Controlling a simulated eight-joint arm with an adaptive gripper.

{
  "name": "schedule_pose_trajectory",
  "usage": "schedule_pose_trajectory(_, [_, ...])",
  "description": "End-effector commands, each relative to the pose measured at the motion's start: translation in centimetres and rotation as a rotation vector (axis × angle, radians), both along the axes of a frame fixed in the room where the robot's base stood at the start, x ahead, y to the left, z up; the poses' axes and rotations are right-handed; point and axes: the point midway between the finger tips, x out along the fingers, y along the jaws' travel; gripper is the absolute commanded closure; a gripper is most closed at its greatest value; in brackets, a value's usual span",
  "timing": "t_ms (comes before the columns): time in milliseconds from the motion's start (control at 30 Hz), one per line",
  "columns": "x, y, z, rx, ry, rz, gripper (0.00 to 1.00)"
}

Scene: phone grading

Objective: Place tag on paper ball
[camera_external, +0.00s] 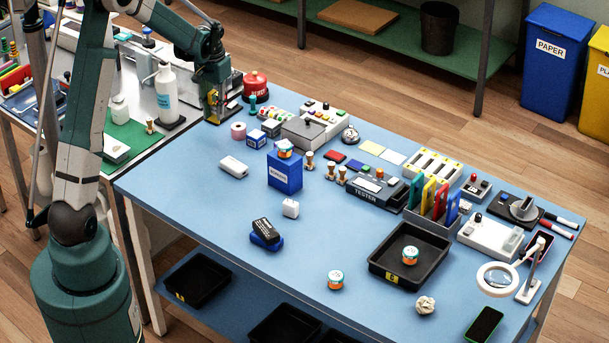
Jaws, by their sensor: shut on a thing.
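A yellow and red patch shows beside the fingers. I cannot pick out a loose tag with certainty elsewhere.
A black phone (484,325) and a magnifier lamp (497,279) are right of the ball. A blue box (285,175) stands mid-table.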

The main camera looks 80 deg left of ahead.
Motion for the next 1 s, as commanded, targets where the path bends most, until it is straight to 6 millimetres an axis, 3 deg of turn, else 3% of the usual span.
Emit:
schedule_pose_trajectory(167, [2.6,-1.2,0.2,-0.001,0.0,-0.047,0.88])
schedule_pose_trajectory(467, [9.6,-4.9,0.6,-0.004,-0.002,-0.181,0.88])
schedule_pose_trajectory(1000, [22.6,-14.3,1.4,-0.01,-0.002,-0.451,0.88])
